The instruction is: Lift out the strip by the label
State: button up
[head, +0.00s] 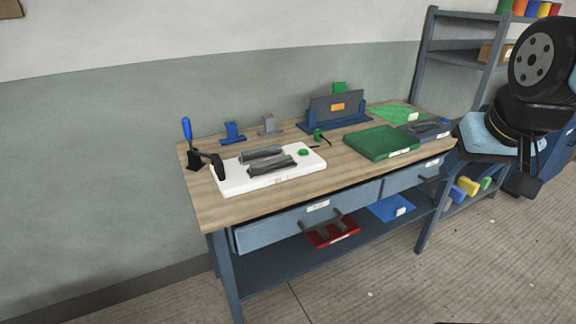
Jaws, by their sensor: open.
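A dark grey upright panel (323,108) bears a small orange label (338,107) and stands in a blue holder (306,126) at the back of the bench. Two long dark grey strips (270,165) lie side by side on a white board (232,183) at the left; I cannot make out a label on them. My gripper (526,181) is at the right edge of the head view, below my black wrist, apart from the panel and the strips. It is open and seems empty; its fingertips are hard to make out.
The wooden bench (218,212) also holds a black clamp with a blue handle (187,130), small blue and grey stands, a green tray (381,142) and a green sheet (398,112). A shelf rack (428,60) stands behind at the right. The front left bench top is clear.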

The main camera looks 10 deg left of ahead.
aim_at(256, 168)
jog(key=u, duration=0.15)
jog(key=i, duration=0.95)
jog(key=z, duration=0.1)
